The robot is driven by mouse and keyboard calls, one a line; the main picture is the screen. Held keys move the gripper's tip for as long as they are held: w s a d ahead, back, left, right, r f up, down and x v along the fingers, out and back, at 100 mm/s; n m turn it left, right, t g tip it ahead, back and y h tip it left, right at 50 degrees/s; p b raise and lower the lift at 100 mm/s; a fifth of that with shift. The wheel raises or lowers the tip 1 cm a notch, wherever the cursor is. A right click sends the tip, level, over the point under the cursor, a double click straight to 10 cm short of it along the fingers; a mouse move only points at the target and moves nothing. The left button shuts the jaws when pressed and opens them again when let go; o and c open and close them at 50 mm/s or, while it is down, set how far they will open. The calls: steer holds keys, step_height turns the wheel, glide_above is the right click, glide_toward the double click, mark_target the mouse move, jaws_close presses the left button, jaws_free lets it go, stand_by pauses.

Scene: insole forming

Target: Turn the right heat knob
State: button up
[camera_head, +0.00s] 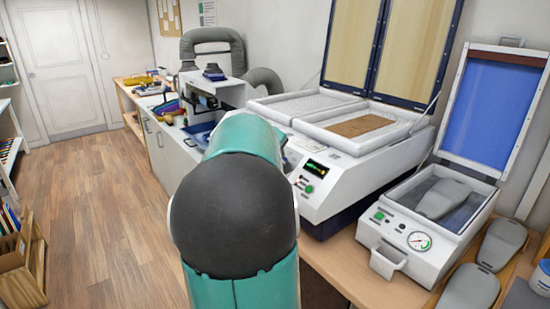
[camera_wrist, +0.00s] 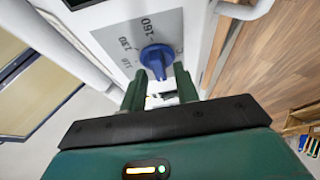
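In the wrist view, a blue heat knob (camera_wrist: 157,58) sits on a grey dial plate (camera_wrist: 118,42) with printed numbers, among them 160 and 130. The knob's narrow grip points toward my gripper. My gripper (camera_wrist: 159,80) is open, its two green fingers apart with the knob just ahead and between the tips. I see no clear contact. In the head view, my arm hides the knob and my gripper. The white heating machine (camera_head: 345,190) stands behind my arm, lid up, with a small lit display (camera_head: 316,166) on its front. Whether this is the right knob cannot be told.
A white vacuum press (camera_head: 372,232) with a raised blue lid (camera_head: 490,112) and a gauge stands at right on a wooden bench (camera_head: 335,268). Grey foot forms (camera_head: 502,243) lie beside it. Open wooden floor (camera_head: 110,215) is at left.

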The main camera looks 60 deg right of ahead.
steer(key=shift+r, duration=0.1)
steer(key=shift+a+r, duration=0.2)
steer(key=shift+a, duration=0.05)
steer(key=v, duration=1.3)
steer(key=shift+a+f, duration=0.1)
steer(key=shift+a, duration=0.05)
steer(key=w+a+f+n+t+y, duration=0.1)
steer(key=w+a+f+y, duration=0.15)
steer(key=a, duration=0.95)
steer(key=w+a+f+n+t+y, duration=0.15)
steer(key=a+f, duration=0.25)
steer(key=a, duration=0.7)
steer(key=w+a+f+t+y, duration=0.2)
steer(key=a+f+y, duration=0.1)
steer(key=a, duration=0.9)
steer(key=s+a+f+y, duration=0.1)
steer(key=s+a+f, duration=0.1)
steer(key=a, duration=0.4)
steer(key=s+a+f+y, duration=0.1)
steer(key=s+a+f, duration=0.2)
steer(key=a, duration=0.2)
steer(key=shift+a+f+n, duration=0.25)
steer(key=shift+a+n, duration=0.1)
steer(key=shift+a, duration=0.05)
